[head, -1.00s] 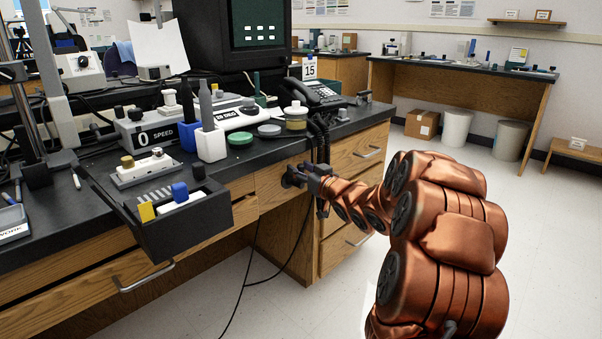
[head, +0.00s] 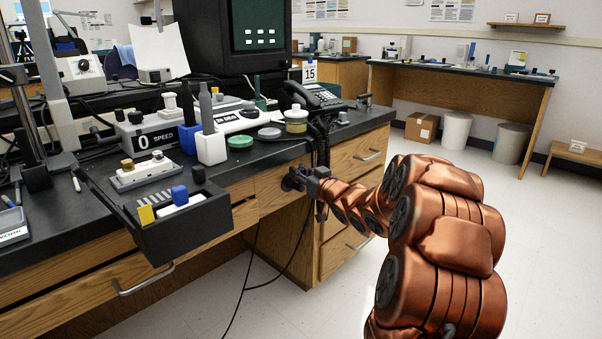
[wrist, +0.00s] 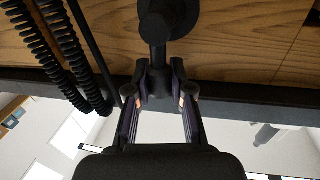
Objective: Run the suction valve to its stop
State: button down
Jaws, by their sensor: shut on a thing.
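The suction valve (wrist: 157,28) is a black fitting on the wooden bench front, with a round base and a short stem. In the head view the valve (head: 289,181) shows small, just below the black bench top. My gripper (wrist: 160,88) is at the valve, its two fingers on either side of the valve's dark handle part and shut on it. In the head view my gripper (head: 312,185) reaches the valve from the right, and its fingertips are hard to make out there.
Black coiled cords (wrist: 62,55) hang close to the left of my gripper. A wooden drawer with a metal handle (head: 370,154) is to the right of the valve. An open black tray (head: 190,232) juts out from the bench at left.

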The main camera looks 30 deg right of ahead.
jog(key=shift+d+r+m+p, duration=0.2)
jog(key=shift+m+p, duration=0.1)
jog(key=shift+p, duration=1)
jog(key=p, duration=0.2)
jog(key=shift+d+m+p, duration=0.1)
jog(key=shift+m+p, duration=0.2)
jog(key=shift+p, duration=0.05)
jog(key=p, duration=0.2)
jog(key=m+p, duration=0.1)
jog(key=p, duration=0.2)
jog(key=shift+w+d+m+g+p, duration=0.15)
jog(key=shift+d+m+g+p, duration=0.15)
jog(key=shift+d, duration=0.05)
jog(key=d+f+m+g+y+p, duration=0.2)
jog(key=f+m+p, duration=0.3)
jog(key=m+p, duration=0.7)
jog(key=shift+w+d+f+y+p, duration=0.15)
jog(key=shift+w+d+y+p, duration=0.35)
jog(key=shift+p, duration=6.6)
jog(key=shift+s+d, duration=0.1)
jog(key=shift+d, duration=0.05)
